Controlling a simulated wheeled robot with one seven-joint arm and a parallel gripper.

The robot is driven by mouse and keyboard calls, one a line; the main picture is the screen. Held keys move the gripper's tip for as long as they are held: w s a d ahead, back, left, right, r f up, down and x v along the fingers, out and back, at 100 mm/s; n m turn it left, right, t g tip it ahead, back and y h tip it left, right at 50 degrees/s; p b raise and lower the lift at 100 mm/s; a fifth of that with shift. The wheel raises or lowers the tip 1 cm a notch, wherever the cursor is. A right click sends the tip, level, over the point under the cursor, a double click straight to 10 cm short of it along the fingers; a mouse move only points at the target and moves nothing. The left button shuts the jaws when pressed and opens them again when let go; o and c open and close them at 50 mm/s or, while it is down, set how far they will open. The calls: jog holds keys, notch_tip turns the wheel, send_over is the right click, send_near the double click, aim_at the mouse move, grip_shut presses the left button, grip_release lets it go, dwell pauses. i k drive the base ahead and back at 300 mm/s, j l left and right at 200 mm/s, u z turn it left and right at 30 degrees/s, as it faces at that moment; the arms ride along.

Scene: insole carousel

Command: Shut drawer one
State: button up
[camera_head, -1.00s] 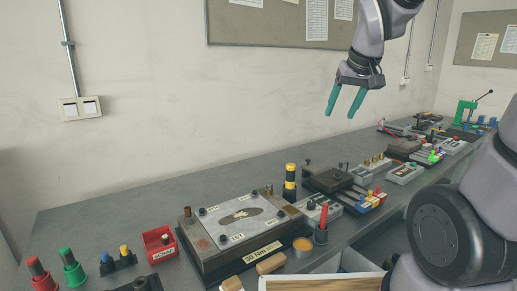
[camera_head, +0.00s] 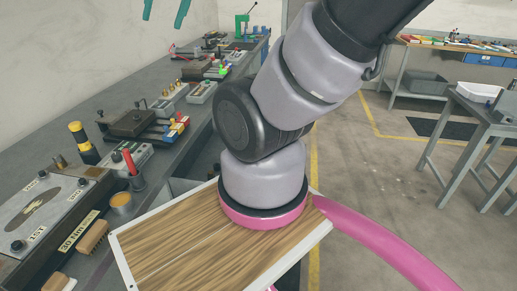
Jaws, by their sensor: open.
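No drawer marked as drawer one can be made out. A pale grey edge (camera_head: 183,186) shows under the bench front, between the bench and my wood-topped base; I cannot tell whether it is part of a drawer. My base and arm hide much of the bench front. My gripper (camera_head: 163,22) shows only by its two teal fingers at the top edge. They are apart with nothing between them, above the bench and away from its front.
The grey workbench (camera_head: 75,118) runs along the left wall. It carries a metal plate fixture (camera_head: 50,205), a yellow-black post (camera_head: 83,142), a red-handled tool (camera_head: 131,163) and brushes (camera_head: 92,236). Open floor (camera_head: 400,200) lies right, with a grey table (camera_head: 490,115) beyond.

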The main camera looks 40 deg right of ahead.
aim_at(209, 159)
jog(key=l+z, duration=0.7)
jog(key=l, duration=0.1)
